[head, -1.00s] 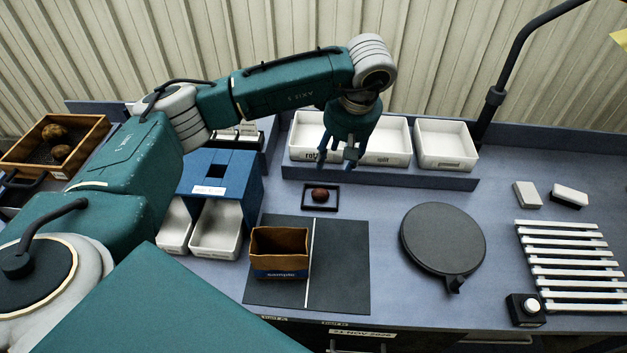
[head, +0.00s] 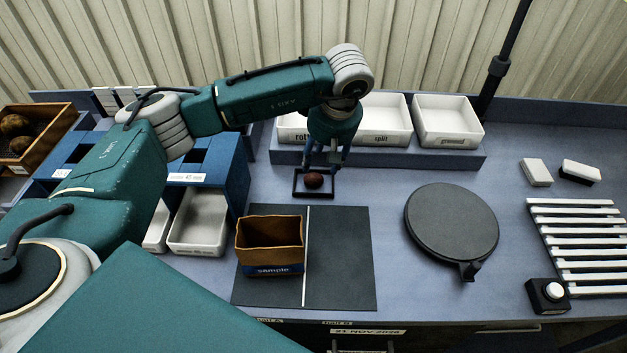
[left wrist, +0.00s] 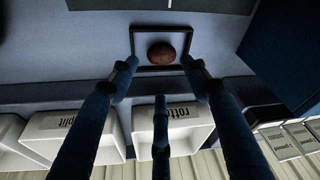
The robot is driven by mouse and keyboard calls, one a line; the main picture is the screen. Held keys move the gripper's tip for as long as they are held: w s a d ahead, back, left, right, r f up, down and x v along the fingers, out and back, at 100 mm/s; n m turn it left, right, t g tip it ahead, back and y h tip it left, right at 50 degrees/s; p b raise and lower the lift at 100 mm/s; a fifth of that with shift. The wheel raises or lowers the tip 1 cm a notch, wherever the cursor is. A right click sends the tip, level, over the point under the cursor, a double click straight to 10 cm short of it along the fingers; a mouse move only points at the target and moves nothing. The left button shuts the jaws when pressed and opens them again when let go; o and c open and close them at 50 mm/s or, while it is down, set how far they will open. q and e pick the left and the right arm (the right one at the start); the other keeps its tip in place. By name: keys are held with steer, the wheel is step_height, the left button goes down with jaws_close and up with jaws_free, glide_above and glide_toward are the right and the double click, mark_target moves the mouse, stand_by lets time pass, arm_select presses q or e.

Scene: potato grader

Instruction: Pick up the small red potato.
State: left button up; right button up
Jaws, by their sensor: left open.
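The small red potato (head: 313,180) lies in a shallow dark square frame (head: 298,195) on the blue-grey bench. In the left wrist view the potato (left wrist: 162,52) sits inside the frame (left wrist: 188,30), just beyond my fingertips. My left gripper (head: 322,166) points down just behind and above the potato, with its blue fingers spread. In the left wrist view the open fingers (left wrist: 160,75) straddle the potato's line and hold nothing. Whether the fingertips touch the frame cannot be told. My right gripper is not seen.
White bins marked split (head: 382,137) and greened (head: 447,141) stand behind. A sample box (head: 270,269) sits on a dark mat (head: 340,270) in front. A round dark plate (head: 450,225) and white slatted rack (head: 580,243) are at right. A blue sizing box (head: 236,175) stands left.

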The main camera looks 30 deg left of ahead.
mark_target(314, 175)
arm_select(q)
steer(key=shift+p+x, duration=0.3)
steer(key=shift+x, duration=0.85)
steer(key=shift+a+f, duration=0.2)
steer(key=shift+f, duration=0.1)
steer(key=p+x, duration=0.3)
steer(key=x, duration=0.1)
steer(key=shift+s+a+f, duration=0.1)
steer(key=shift+a+f, duration=0.1)
steer(key=shift+f, duration=0.45)
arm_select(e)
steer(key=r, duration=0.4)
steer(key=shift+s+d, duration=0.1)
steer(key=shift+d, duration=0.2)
arm_select(q)
steer(key=c, duration=1)
steer(key=shift+c, duration=0.5)
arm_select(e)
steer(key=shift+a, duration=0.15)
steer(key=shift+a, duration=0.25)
arm_select(q)
steer(key=shift+r, duration=0.15)
